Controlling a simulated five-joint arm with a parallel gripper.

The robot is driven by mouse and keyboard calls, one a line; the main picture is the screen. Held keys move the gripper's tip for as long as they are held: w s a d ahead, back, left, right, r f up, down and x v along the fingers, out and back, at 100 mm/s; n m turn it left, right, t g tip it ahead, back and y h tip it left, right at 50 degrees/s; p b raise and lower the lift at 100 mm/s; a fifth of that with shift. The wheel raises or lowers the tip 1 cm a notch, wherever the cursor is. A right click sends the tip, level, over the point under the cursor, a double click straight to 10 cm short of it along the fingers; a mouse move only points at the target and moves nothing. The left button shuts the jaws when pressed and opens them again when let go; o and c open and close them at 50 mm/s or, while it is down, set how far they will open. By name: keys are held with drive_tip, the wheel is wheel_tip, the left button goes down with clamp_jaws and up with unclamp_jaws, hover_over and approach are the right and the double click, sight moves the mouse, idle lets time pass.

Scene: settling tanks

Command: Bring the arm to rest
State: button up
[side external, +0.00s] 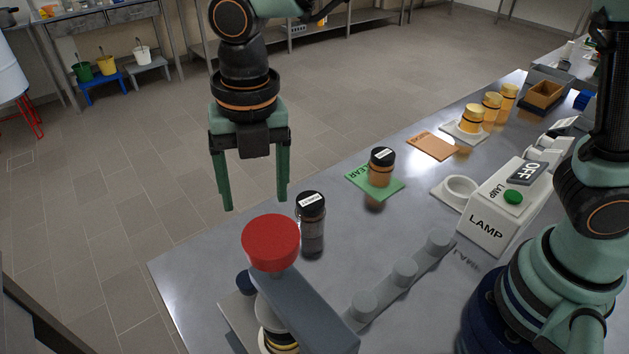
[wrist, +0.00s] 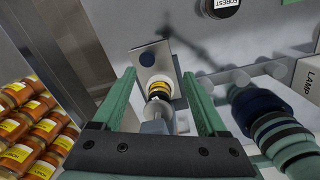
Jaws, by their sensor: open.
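My gripper (side external: 256,203) hangs open and empty above the near left part of the bench, pointing down. Its two green fingers are well apart, and they also show in the wrist view (wrist: 160,76). A black-capped jar (side external: 312,234) stands upright on the bench, right of and below the fingers in the side view. A labelled black cap (wrist: 220,6) shows at the top of the wrist view. Another black-capped jar (side external: 380,172), with orange-brown contents, stands on a green card (side external: 358,181).
A grey device with a red top (side external: 271,240) stands at the near edge. The lamp box (side external: 496,208) reads OFF and has a green button. An orange card (side external: 433,146) lies clear. Several amber jars (side external: 492,106) stand farther back. Packed orange jars (wrist: 22,120) show left in the wrist view.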

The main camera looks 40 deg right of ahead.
drive_tip(key=s+d+r+m+t, duration=0.2)
drive_tip(key=d+m, duration=1.2)
drive_tip(key=m, duration=0.1)
drive_tip(key=s+d+r+m+t, duration=0.2)
drive_tip(key=d+m+t, duration=0.1)
drive_tip(key=d+m, duration=1)
drive_tip(key=m, duration=0.3)
drive_tip(key=shift+s+d+r+m, duration=0.3)
drive_tip(key=shift+s+d+r, duration=0.05)
drive_tip(key=shift+s+r, duration=0.05)
